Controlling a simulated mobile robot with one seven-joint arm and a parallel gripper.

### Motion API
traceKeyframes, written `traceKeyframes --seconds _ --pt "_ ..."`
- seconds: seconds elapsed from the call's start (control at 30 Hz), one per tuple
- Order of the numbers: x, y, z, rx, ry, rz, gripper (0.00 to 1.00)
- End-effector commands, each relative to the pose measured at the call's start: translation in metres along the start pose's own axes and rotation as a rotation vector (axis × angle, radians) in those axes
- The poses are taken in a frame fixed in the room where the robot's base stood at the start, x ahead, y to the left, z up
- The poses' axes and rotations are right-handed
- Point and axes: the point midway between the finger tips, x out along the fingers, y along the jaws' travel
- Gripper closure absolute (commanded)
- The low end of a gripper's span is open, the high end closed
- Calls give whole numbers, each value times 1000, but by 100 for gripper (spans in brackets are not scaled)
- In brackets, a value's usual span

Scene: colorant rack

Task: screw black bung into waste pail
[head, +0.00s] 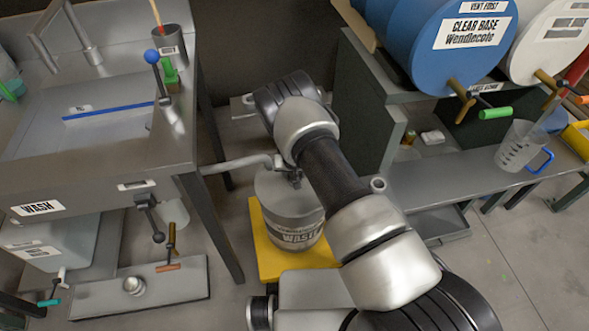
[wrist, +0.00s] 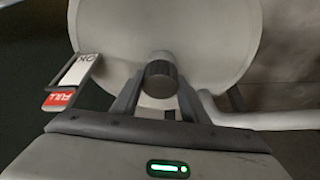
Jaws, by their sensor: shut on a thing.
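The waste pail (head: 290,230) is a grey drum with a "WASTE" label, standing on a yellow base. Its pale round top (wrist: 205,35) fills the middle of the wrist view. The black bung (wrist: 160,75) is a dark ridged cylinder over that top. My gripper (wrist: 160,92) is shut on the bung, one finger on each side. The bung's lower end is hidden, so I cannot tell whether it sits in the pail's opening.
A grey pipe (head: 238,164) reaches the pail from the left. A red and white "OK/FULL" tag (wrist: 72,82) is left of the gripper. The wash bench (head: 100,165) stands left; a shelf with a blue drum (head: 440,45) and a low bench (head: 450,195) stand right.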

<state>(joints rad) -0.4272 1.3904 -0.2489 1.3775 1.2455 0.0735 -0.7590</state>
Motion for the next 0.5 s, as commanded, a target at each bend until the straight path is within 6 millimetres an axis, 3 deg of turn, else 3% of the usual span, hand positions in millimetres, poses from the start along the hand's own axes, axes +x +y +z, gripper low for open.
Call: traceKeyframes --seconds 0.5 --pt "4 -1 1 295 2 124 83"
